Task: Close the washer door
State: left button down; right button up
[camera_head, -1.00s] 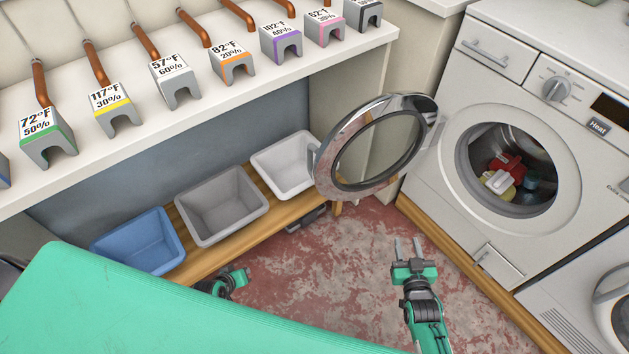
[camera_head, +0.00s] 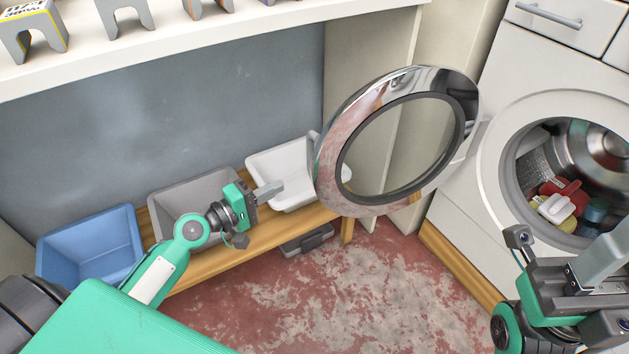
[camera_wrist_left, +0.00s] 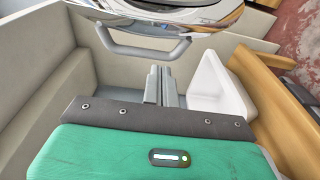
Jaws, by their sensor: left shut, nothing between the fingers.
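The washer door (camera_head: 335,165), a round chrome ring with a dark inner rim and clear glass, stands wide open to the left of the washer (camera_head: 468,185). Laundry (camera_head: 557,205) lies inside the drum. My left gripper (camera_head: 270,190) is shut and empty, left of the door's free edge and apart from it. In the left wrist view, my shut fingers (camera_wrist_left: 158,84) point toward the door handle (camera_wrist_left: 140,50), a curved grey bar, with a gap between. My right gripper (camera_head: 602,265) is in front of the washer opening, partly cut off; its jaw state is unclear.
A blue bin (camera_head: 90,245), a grey bin (camera_head: 165,192) and a white bin (camera_head: 262,170) stand on a low wooden shelf (camera_head: 335,212). A white counter (camera_head: 190,42) is above.

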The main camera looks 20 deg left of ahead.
aim_at(309, 170)
pick_arm(q)
jog(key=x, duration=1)
jog(key=shift+d+r, duration=0.2)
jog(key=shift+r, duration=0.2)
jog(key=shift+s, duration=0.1)
